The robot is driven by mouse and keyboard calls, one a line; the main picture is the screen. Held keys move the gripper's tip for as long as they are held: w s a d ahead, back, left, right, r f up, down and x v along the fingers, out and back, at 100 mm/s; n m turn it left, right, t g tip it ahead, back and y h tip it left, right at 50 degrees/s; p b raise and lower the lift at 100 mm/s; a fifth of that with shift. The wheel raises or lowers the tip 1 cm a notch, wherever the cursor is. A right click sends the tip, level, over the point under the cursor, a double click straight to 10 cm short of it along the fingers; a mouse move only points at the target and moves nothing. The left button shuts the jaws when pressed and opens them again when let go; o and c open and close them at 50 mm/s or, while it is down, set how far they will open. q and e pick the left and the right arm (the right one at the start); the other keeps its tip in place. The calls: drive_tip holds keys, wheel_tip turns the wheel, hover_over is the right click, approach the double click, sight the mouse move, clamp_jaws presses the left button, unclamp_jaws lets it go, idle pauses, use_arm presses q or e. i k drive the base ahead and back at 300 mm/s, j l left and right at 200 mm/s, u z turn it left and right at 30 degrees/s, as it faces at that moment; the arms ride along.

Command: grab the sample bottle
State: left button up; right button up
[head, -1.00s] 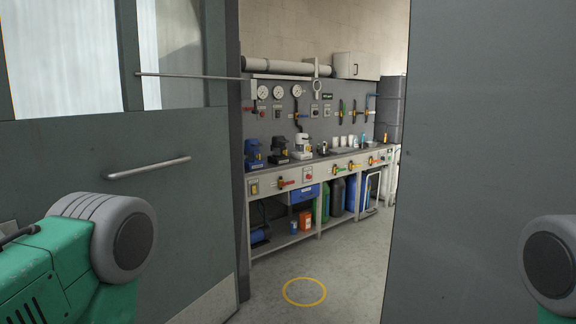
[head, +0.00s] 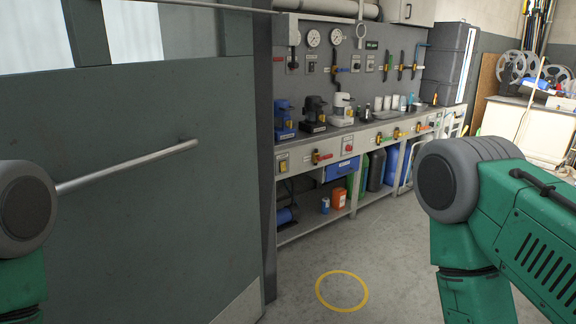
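I cannot tell which item is the sample bottle. Small containers stand on the workbench (head: 375,139) beyond the doorway: a dark bottle (head: 366,115), several white containers (head: 395,103) and a small blue one (head: 410,103). They are too small to identify. Neither of my grippers shows in the head view. Only green and grey parts of my arms show at the left and right edges, well short of the bench.
A grey door (head: 140,200) with a bar handle (head: 130,166) fills the left. A yellow ring (head: 342,306) marks clear floor ahead. Blue, black and white machines (head: 314,115) stand on the bench; jugs (head: 375,170) sit below. Grey cases (head: 447,65) and reels (head: 511,65) stand farther right.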

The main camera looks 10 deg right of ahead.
sight(402, 103)
drive_tip(key=i+l+z, duration=0.2)
drive_tip(key=i+z, duration=0.15)
drive_tip(key=i, duration=0.2)
drive_tip(key=i+z, duration=0.35)
drive_tip(key=i, duration=0.25)
drive_tip(key=i+z, duration=0.35)
drive_tip(key=i, duration=0.25)
drive_tip(key=i+j+z, duration=0.35)
drive_tip(key=i, duration=0.2)
drive_tip(key=i+u, duration=0.1)
drive_tip(key=i, duration=0.45)
drive_tip(key=i+l+u, duration=0.1)
drive_tip(key=i, duration=0.4)
drive_tip(key=i+l, duration=0.1)
drive_tip(key=i, duration=0.45)
drive_tip(key=i+l+u, duration=0.15)
drive_tip(key=i, duration=0.35)
drive_tip(key=i+j, duration=0.1)
drive_tip(key=i, duration=0.45)
